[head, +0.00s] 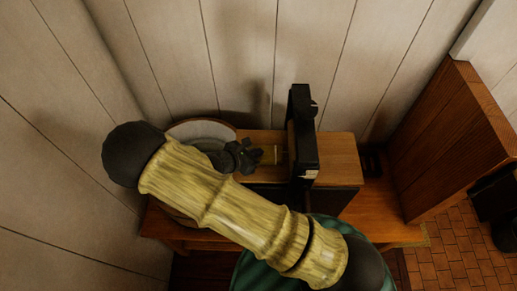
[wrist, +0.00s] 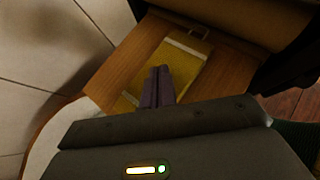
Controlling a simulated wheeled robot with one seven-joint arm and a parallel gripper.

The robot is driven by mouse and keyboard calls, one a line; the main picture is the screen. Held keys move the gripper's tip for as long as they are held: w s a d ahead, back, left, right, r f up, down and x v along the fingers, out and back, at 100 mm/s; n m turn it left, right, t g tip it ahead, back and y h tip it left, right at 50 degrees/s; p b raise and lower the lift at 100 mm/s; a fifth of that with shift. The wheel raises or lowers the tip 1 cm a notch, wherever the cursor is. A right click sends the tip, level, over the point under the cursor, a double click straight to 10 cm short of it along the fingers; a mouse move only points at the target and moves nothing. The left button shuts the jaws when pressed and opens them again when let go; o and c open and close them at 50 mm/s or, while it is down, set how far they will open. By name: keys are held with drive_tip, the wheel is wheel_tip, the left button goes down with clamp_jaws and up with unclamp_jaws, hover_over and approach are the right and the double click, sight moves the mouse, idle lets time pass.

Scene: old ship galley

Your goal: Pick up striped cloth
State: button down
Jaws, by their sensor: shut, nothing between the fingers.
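The striped cloth (wrist: 182,66) is a flat yellow piece with pale bands, lying on a wooden top in the wrist view. In the head view only a small yellow part of the cloth (head: 269,155) shows, between my gripper and a black upright object. My gripper (wrist: 158,72) is shut and empty, its dark fingertips over the near part of the cloth in the wrist view. I cannot tell whether they touch it. In the head view my gripper (head: 250,155) is at the cloth's left side. The fingers hide part of the cloth.
A black upright object (head: 302,135) stands right of the cloth on the wooden top (head: 340,160). A round pale-rimmed dish (head: 205,125) is at the left, partly hidden by my arm. The plank wall (head: 240,60) is close behind. A wooden cabinet (head: 450,145) stands at the right.

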drive_tip(key=s+a, duration=0.8)
drive_tip(key=shift+a+f, duration=0.35)
drive_tip(key=shift+s, duration=0.1)
drive_tip(key=shift+r+p, duration=0.65)
drive_tip(key=shift+r, duration=0.1)
drive_tip(key=shift+r, duration=0.1)
drive_tip(key=s+a+b, duration=0.3)
drive_tip(key=s+a, duration=0.5)
drive_tip(key=shift+a+r, duration=0.35)
drive_tip(key=shift+a, duration=0.05)
